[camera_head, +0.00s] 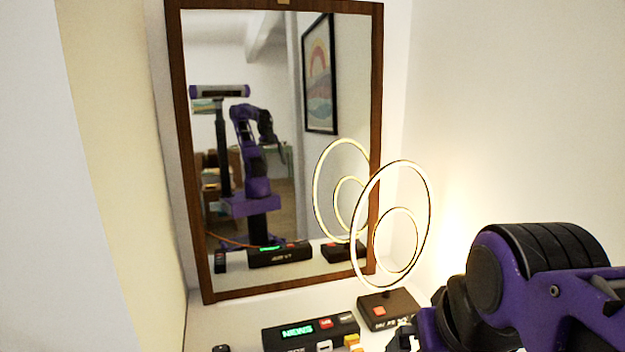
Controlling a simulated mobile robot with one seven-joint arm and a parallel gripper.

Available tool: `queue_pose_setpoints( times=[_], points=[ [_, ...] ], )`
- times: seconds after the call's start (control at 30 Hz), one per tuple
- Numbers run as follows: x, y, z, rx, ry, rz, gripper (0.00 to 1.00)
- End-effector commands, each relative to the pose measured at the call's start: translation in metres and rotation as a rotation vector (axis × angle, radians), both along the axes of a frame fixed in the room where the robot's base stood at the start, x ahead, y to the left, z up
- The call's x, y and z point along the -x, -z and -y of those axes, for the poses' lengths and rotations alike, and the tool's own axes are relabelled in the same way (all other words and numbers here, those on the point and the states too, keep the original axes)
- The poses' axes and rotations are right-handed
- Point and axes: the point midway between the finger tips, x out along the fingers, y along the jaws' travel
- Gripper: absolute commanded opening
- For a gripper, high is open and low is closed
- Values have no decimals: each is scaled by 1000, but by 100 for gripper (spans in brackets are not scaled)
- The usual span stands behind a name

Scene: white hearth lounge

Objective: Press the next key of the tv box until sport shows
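The tv box (274,340) is a black box at the bottom of the view, partly cut off by the lower edge. Its display (297,331) glows with green letters too blurred to read surely. My gripper (404,341) is at the bottom edge, just right of the box, partly cut off. Its fingers do not show clearly, nor whether it touches anything.
A ring lamp (429,225) stands behind on a dark base with a red button (379,311), close to my gripper. A wood-framed mirror (175,130) leans behind the box and reflects me. A small dark object (221,348) lies left of the box. White walls close in both sides.

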Motion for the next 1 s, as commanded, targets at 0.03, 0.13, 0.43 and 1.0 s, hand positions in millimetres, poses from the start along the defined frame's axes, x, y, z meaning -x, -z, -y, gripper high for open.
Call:
queue_pose_setpoints(
  times=[0.03,0.13,0.43,1.0],
  points=[
    [0,0,0,0,-1,0,89],
    [0,0,0,1,-2,0,71],
    [0,0,0,1,-3,0,17],
    [0,0,0,1,-3,0,0]
  ],
)
